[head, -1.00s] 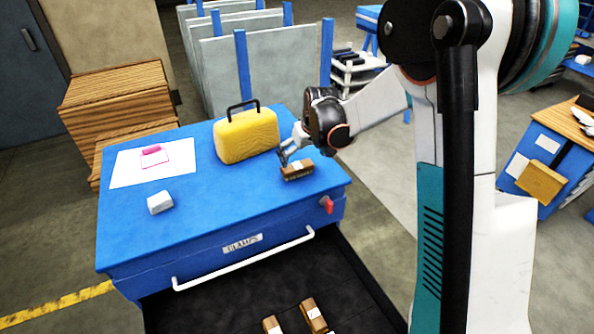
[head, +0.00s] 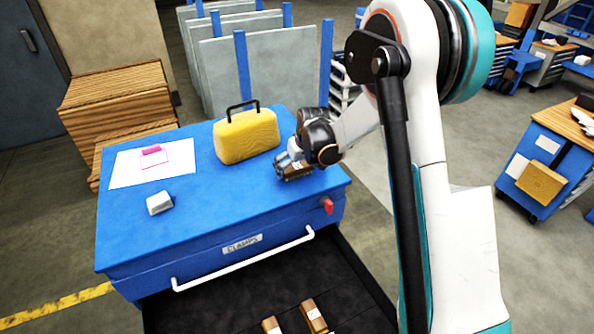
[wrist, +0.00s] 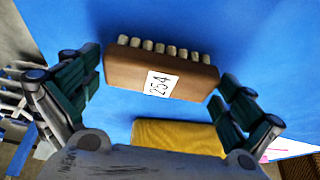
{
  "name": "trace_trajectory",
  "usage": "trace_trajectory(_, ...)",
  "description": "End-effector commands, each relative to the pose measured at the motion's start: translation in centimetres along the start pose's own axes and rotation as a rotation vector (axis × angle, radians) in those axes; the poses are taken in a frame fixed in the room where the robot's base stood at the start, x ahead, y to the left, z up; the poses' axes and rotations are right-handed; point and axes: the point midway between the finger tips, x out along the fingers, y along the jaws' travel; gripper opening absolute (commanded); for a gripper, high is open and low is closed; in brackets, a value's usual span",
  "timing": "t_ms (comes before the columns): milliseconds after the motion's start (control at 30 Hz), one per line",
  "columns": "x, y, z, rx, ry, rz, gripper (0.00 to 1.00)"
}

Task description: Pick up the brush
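The brush (head: 297,174) is a brown block with a white label, near the right edge of the blue worktop (head: 205,225). In the wrist view the brush (wrist: 140,68) shows the label 254 and a row of pale bristle tufts along its far edge. My gripper (wrist: 160,72) is open, with one dark finger at each end of the brush. The fingertips are very close to its ends; I cannot tell whether they touch. In the head view my gripper (head: 288,165) is right over the brush and partly hides it.
A yellow case (head: 246,137) with a black handle stands left of my gripper. A white sheet (head: 128,168) with a pink item (head: 151,151) and a grey-white block (head: 160,203) are farther left. Below, an open black drawer (head: 245,295) holds brown labelled blocks (head: 313,315).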

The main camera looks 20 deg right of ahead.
Motion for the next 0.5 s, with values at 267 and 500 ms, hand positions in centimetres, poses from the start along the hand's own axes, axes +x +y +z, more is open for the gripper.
trace_trajectory(267,-0.03,0.00,0.00,0.000,0.000,0.000,0.65)
trace_trajectory(500,-0.19,0.00,-0.08,0.000,0.000,0.000,0.65)
